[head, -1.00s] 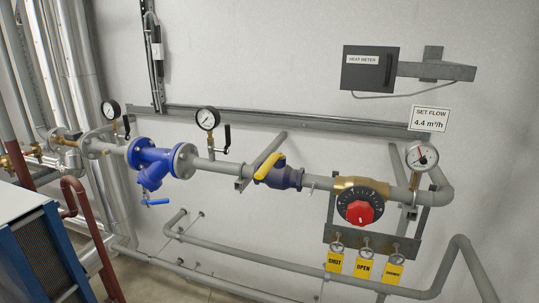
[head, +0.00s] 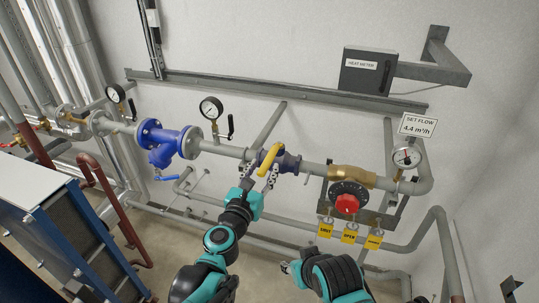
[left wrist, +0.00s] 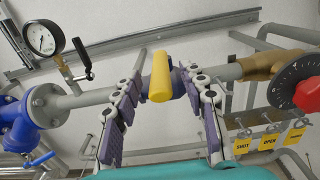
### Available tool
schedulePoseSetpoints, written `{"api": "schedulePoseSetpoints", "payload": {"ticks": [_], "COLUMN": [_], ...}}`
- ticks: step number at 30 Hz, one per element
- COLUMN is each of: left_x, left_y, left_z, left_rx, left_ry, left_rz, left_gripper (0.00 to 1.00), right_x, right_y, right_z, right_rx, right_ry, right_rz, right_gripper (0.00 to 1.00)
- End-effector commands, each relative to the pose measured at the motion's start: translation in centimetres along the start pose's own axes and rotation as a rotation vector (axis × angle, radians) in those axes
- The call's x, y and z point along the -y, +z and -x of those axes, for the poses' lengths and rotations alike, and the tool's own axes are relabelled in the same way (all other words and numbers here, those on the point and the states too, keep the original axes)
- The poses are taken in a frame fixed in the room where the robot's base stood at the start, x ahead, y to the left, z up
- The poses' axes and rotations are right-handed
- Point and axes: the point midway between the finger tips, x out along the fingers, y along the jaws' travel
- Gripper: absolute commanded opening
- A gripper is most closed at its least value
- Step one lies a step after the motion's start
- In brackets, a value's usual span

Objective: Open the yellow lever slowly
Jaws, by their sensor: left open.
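The yellow lever (head: 270,158) sits on a dark blue valve (head: 289,163) in the grey pipe. It slants from lower left to upper right in the head view. My left gripper (head: 261,174) is open at the lever, with one finger on each side of it. In the left wrist view the yellow lever (left wrist: 160,77) stands between the spread fingers of the left gripper (left wrist: 162,68). I cannot tell whether either finger touches it. My right arm is low in the head view, with what looks like part of its right gripper (head: 290,268); its jaw state is unclear.
A blue strainer (head: 168,145) and a gauge (head: 211,108) are left of the lever. A red dial knob (head: 346,204) and yellow tags (head: 349,236) are on the right. A lower grey pipe (head: 285,232) runs behind my left arm. A blue-framed unit (head: 75,235) stands at left.

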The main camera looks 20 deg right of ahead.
Motion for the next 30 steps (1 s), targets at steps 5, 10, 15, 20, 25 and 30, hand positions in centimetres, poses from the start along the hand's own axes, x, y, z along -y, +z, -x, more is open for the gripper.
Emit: {"api": "schedulePoseSetpoints", "payload": {"ticks": [5, 10, 15, 20, 25, 30], "left_x": [0.0, 0.0, 0.0, 0.0, 0.0, 0.0], "left_y": [0.1, 0.1, 0.1, 0.1, 0.1, 0.1], "left_z": [-3.0, -4.7, -5.1, -5.1, -5.0, -5.1], "left_rx": [0.0, 0.0, 0.0, 0.0, 0.0, 0.0], "left_ry": [-0.001, -0.001, 0.0, 0.0, -0.001, 0.001], "left_rz": [-0.002, -0.003, -0.004, -0.005, -0.005, -0.005], "left_gripper": [0.42, 0.42, 0.42, 0.4, 0.0, 0.0], "right_x": [0.0, 0.0, 0.0, 0.0, 0.0, 0.0], "right_y": [-0.1, -0.2, -0.2, -0.2, -0.2, -0.2], "right_z": [0.2, 0.3, 0.3, 0.3, 0.3, 0.3], "right_rx": [0.0, 0.0, 0.0, 0.0, 0.0, 0.0], "right_ry": [0.0, 0.0, 0.0, 0.0, 0.0, 0.0], "right_rz": [0.0, 0.0, 0.0, 0.0, 0.0, 0.0], "right_gripper": [0.4, 0.4, 0.4, 0.4, 0.4, 0.4]}}
